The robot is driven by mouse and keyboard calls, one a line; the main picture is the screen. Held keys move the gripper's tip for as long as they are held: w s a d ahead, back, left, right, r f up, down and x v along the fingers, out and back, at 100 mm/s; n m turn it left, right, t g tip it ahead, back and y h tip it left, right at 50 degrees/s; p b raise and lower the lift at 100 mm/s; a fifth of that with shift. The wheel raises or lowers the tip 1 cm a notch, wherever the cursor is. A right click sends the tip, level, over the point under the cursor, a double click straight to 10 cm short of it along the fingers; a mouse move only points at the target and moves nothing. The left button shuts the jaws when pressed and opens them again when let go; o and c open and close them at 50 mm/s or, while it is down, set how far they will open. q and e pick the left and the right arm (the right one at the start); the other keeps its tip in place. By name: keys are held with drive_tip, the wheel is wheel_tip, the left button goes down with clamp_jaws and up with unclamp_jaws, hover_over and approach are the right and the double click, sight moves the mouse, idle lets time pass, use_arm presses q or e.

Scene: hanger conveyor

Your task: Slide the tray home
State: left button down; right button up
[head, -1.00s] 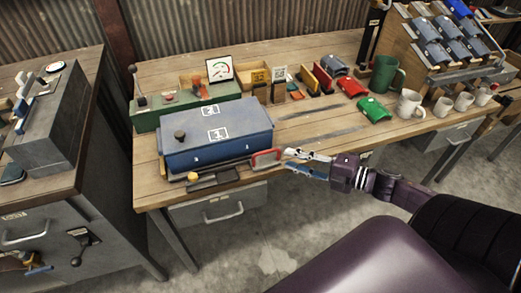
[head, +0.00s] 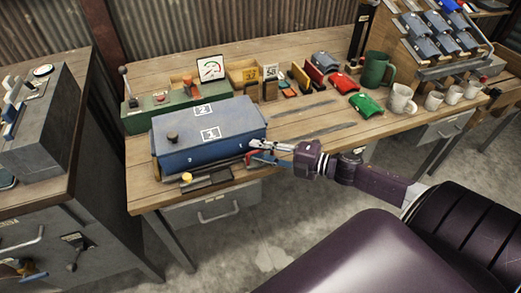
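A blue lidded box (head: 200,146) with a dark knob sits near the front left of the wooden bench. A red handle (head: 249,158) shows low at its right front corner, mostly covered by my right gripper. I take it to belong to the tray, whose body is hidden under or inside the box. My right gripper (head: 255,152) is at this handle, one pale finger above and one blue finger below. I cannot tell whether the fingers close on it. My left gripper is out of view.
A dark block with a yellow button (head: 187,177) sits at the bench's front edge. A green unit (head: 160,114) stands behind the box. Green and red pieces, a green mug (head: 377,72) and white cups line the right.

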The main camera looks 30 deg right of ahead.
clamp_jaws()
idle(0.3)
